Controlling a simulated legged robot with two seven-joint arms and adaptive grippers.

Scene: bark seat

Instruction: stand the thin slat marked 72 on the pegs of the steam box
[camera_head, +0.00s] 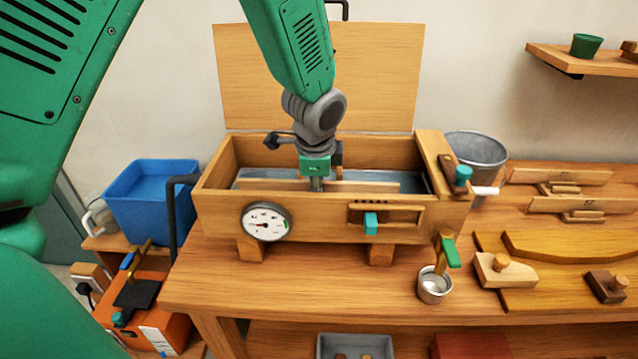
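The steam box (330,217) stands on the bench with its lid (390,80) raised behind it. A thin pale slat (365,187) stands on edge lengthwise inside the box, its lower part hidden by the front wall. No number can be read on it, and the pegs are hidden. My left gripper (316,184) points down into the box at the slat's middle, with a finger in front of it. The gap between the fingers cannot be seen, so whether they grip is unclear. My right gripper is not in view.
A metal bucket (476,150) stands behind the box's right end. A small metal cup (434,286) is at the bench front. A blue bin (152,205) sits left.

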